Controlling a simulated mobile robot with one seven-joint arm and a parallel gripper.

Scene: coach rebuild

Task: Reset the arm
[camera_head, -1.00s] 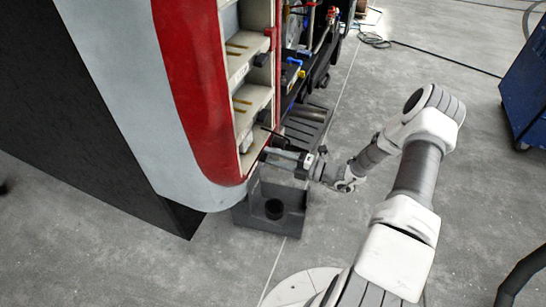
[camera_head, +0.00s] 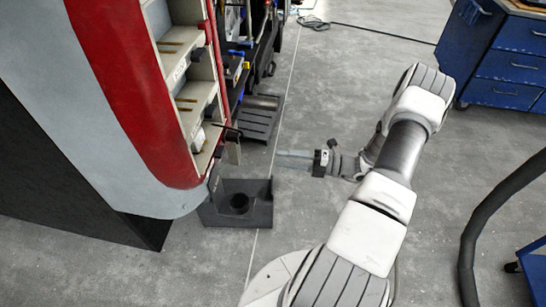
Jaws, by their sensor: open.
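My white and grey arm reaches up from the bottom of the head view and bends back to the left at its elbow. My gripper (camera_head: 292,160) is at the end of it, pointing left, over the floor to the right of the coach's open side. It is apart from the coach and small in the picture. I see nothing held in it.
The red, white and grey coach (camera_head: 130,90) with open shelves (camera_head: 190,95) stands at the left. A dark open box (camera_head: 255,208) sits below the shelf end. Blue tool cabinets (camera_head: 505,65) stand at upper right. A thick dark hose (camera_head: 490,215) lies right. Grey floor between is free.

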